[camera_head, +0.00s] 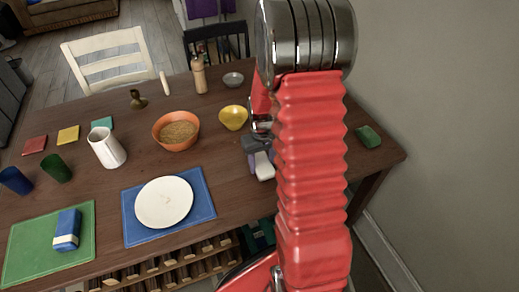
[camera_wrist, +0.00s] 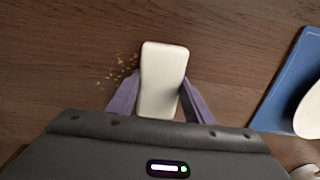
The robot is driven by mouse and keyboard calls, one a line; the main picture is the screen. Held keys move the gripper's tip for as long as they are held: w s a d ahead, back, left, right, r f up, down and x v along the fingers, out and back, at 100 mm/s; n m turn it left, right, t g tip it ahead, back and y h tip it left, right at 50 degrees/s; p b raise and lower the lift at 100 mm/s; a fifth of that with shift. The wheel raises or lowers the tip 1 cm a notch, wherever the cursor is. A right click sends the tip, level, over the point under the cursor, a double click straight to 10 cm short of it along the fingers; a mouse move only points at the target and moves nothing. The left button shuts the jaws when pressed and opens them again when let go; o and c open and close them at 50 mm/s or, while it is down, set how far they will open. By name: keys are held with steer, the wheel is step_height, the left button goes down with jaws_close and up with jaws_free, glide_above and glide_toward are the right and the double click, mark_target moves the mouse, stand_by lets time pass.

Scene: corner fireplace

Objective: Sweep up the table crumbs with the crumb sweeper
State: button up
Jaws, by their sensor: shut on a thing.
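The crumb sweeper (camera_wrist: 162,80) is a white, rounded, oblong block. My gripper (camera_wrist: 160,84) is shut on it, with one purple finger on each side. In the head view the sweeper (camera_head: 264,167) shows at the end of my gripper (camera_head: 260,152), low over or on the table's right part. I cannot tell if it touches the wood. The crumbs (camera_wrist: 120,70) are small tan specks scattered on the dark table (camera_wrist: 60,55), just left of the sweeper in the wrist view. I cannot make them out in the head view.
A blue mat (camera_head: 208,205) with a white plate (camera_head: 164,202) lies left of the gripper. A green block (camera_head: 368,136) lies near the right edge. Bare wood surrounds the sweeper.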

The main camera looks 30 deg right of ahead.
steer(key=shift+a+f, duration=0.1)
steer(key=shift+a, duration=0.4)
steer(key=shift+d+r, duration=0.15)
steer(key=shift+r, duration=3.9)
